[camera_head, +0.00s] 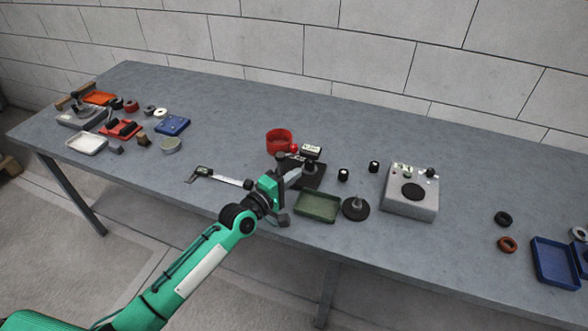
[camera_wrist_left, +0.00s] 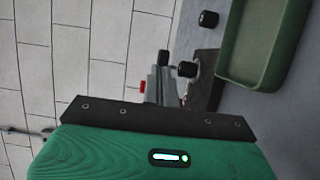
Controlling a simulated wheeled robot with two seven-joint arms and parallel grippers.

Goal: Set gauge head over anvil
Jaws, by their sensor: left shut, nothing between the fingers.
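A gauge stand with a dark base (camera_head: 313,179) stands near the middle of the table. Its gauge head (camera_head: 311,151), with a small pale display, is at the top, and a red knob shows beside it. My left gripper (camera_head: 293,174) is shut and empty, close to the left side of the stand. It overlaps the stand in the head view, so I cannot tell whether they touch. In the left wrist view, part of the stand (camera_wrist_left: 207,73) shows beyond my gripper body, with black knobs near it. The anvil is not clearly visible. My right gripper is out of view.
A green tray (camera_head: 317,207) and a round dark base with a post (camera_head: 355,208) are in front of the stand. A red bowl (camera_head: 280,140) is behind my gripper, a caliper (camera_head: 222,177) to its left, and a grey instrument box (camera_head: 410,192) to the right.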

